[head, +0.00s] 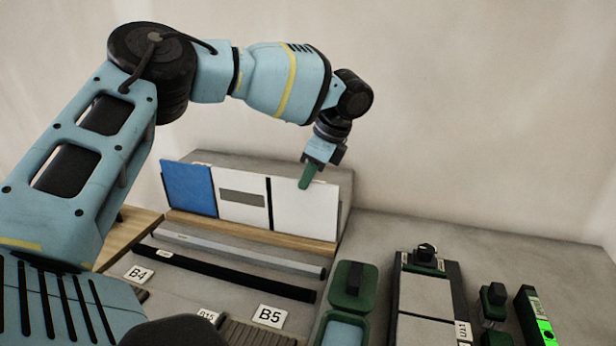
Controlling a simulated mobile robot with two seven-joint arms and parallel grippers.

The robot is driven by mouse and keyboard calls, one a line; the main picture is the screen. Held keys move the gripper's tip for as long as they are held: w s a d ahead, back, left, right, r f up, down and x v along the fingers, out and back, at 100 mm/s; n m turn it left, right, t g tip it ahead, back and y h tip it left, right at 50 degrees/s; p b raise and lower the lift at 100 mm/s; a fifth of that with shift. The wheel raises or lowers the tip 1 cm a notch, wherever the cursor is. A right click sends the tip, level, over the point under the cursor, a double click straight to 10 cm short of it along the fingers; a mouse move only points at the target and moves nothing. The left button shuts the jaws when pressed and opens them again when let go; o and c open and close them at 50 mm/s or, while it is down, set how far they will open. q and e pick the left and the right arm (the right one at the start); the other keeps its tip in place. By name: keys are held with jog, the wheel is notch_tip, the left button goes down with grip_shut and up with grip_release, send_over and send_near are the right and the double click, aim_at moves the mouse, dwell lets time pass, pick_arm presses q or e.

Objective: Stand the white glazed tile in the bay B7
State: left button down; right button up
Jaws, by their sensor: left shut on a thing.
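My left gripper (306,178) reaches down from above with its green fingers at the top edge of a plain white tile (304,215). It is shut on that tile, which looks like the white glazed tile. The tile stands upright at the right end of a row on a wooden rack (255,231); I cannot tell whether its bottom edge is touching the rack. No label B7 can be read in the head view. My right gripper is not in view.
A blue tile (188,187) and a white tile with a grey band (242,200) stand left of it. A grey bar (240,252) and a black bar (235,273) lie in front. Green containers (351,285) and a tile bed (425,295) are at right.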

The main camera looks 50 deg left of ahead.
pick_arm(q)
jog(key=shift+f, duration=0.2)
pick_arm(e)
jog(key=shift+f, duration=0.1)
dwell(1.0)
pick_arm(q)
jog(key=c, duration=1.5)
grip_release()
jog(key=shift+f, duration=0.1)
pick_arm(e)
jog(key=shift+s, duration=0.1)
